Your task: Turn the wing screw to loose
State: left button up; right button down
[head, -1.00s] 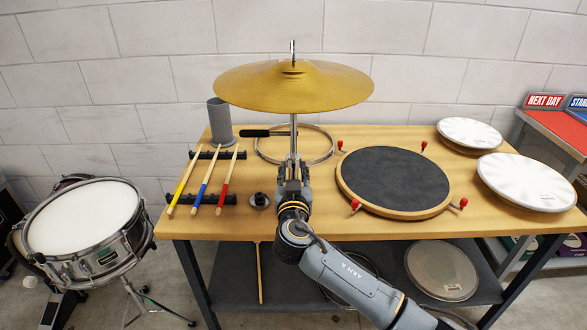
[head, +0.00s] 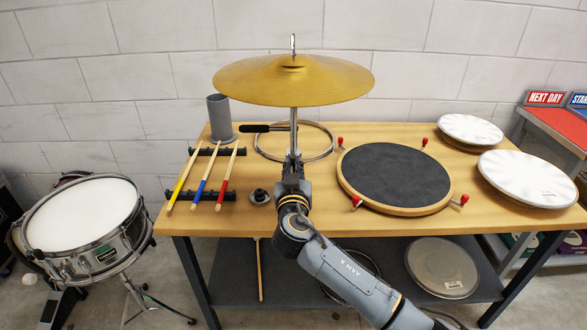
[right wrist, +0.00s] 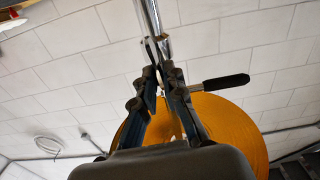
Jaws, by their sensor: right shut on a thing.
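A gold cymbal (head: 293,80) sits level on its upright chrome stand (head: 293,132) at the middle of the bench. My right gripper (head: 293,164) comes from the front and meets the stand below the cymbal. In the right wrist view its fingertips (right wrist: 160,48) are close together at the chrome post (right wrist: 152,16). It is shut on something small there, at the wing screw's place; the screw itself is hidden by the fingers. A black-gripped handle (head: 256,128) sticks out to the left near the stand. My left gripper is in neither view.
Drumsticks (head: 207,180) lie on a black rack at left, with a small dark round part (head: 259,196) beside the gripper. A drum with a dark head (head: 396,178) and red clamps is at right, with white heads (head: 527,180) beyond. A snare drum (head: 82,220) stands left of the bench.

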jog(key=shift+a+f+n+p, duration=0.1)
jog(key=shift+f+n+p, duration=0.9)
jog(key=shift+n, duration=3.9)
jog(key=shift+a+n+p, duration=0.15)
jog(key=shift+n+p, duration=1.7)
jog(key=shift+n, duration=3.05)
jog(key=shift+a+f+n+p, duration=0.1)
jog(key=shift+f+n+p, duration=0.9)
jog(key=shift+n, duration=3.9)
jog(key=shift+r+p, duration=0.45)
